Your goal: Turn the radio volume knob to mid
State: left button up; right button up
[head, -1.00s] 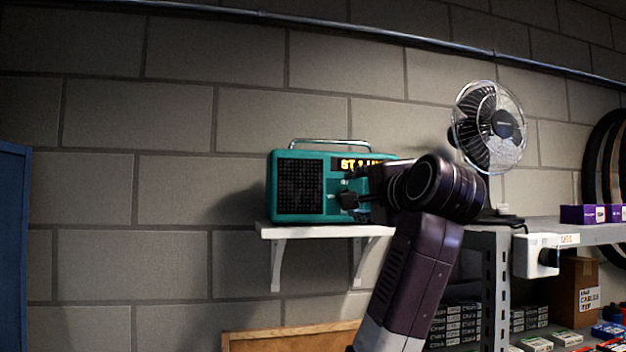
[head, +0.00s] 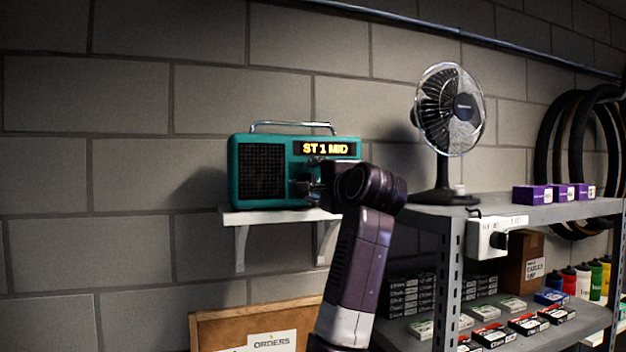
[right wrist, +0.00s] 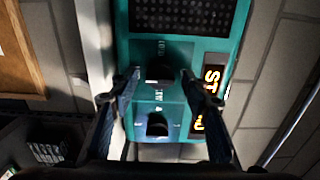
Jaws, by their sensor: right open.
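The teal radio (head: 264,172) stands on a small white wall shelf (head: 236,217). A second dark knob (right wrist: 157,124) lies below. The small knob labels are too blurred to read surely. My left gripper is not in view.
A desk fan (head: 447,110) stands on the grey metal shelf rack (head: 520,212) to the right, with purple boxes (head: 553,193). A white switch box (head: 493,238) hangs at the rack's edge. A corkboard (head: 205,328) is below. The wall left of the radio is clear.

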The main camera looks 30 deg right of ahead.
jog(key=shift+d, duration=0.1)
jog(key=shift+c, duration=1.1)
jog(key=c, duration=0.9)
jog(key=shift+f+n+b, duration=0.1)
jog(key=shift+n+b, duration=0.25)
jog(key=shift+n, duration=0.25)
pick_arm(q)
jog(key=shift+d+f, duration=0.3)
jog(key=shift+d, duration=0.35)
